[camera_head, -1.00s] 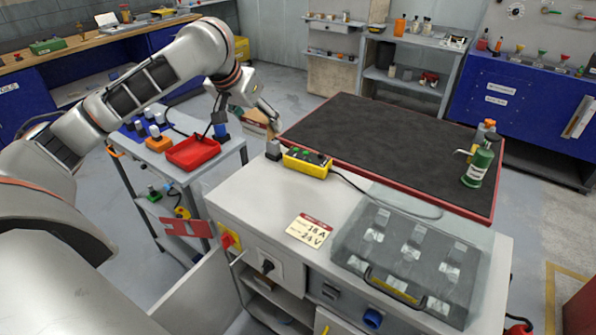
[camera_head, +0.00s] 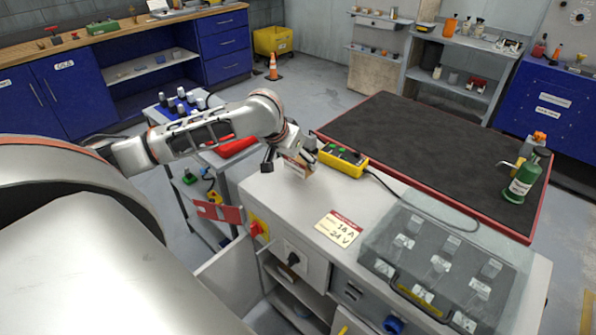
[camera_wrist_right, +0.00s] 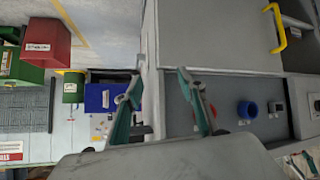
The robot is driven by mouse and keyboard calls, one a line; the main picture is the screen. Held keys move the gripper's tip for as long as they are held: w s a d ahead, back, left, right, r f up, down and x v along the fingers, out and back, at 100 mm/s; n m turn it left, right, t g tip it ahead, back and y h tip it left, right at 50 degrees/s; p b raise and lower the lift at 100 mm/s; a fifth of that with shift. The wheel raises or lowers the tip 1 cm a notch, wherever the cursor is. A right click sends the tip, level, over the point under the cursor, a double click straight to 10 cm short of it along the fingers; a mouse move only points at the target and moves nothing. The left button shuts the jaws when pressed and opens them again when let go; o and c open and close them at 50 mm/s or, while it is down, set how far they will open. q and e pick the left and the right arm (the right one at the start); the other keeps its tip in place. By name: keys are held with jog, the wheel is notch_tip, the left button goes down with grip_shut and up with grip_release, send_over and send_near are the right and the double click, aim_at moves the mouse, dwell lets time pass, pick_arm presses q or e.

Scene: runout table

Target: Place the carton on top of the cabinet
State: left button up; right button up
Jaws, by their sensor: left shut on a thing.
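The cabinet's pale top (camera_head: 285,203) is in the middle of the head view. My left gripper (camera_head: 293,157) is shut on the carton (camera_head: 300,168), a small brown and white box partly hidden by the fingers. The carton is tilted and appears over the far left part of the cabinet top; I cannot tell whether it touches. My right gripper (camera_wrist_right: 158,84) shows only in the right wrist view, with its fingers spread and nothing between them, beside the cabinet front.
A yellow control box (camera_head: 343,160) stands close right of the carton. A label card (camera_head: 339,228) and a clear-lidded case (camera_head: 445,262) take up the right of the top. A dark mat table (camera_head: 430,150) adjoins behind. A red tray (camera_head: 237,147) is left.

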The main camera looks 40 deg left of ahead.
aim_at(294, 166)
pick_arm(q)
notch_tip(294, 166, down, 4)
jog(key=shift+f, duration=0.2)
jog(key=shift+f, duration=0.1)
jog(key=o, duration=1.2)
jog(key=shift+o, duration=0.2)
jog(key=shift+s+r, duration=0.15)
jog(key=shift+r, duration=0.3)
jog(key=v, duration=1.1)
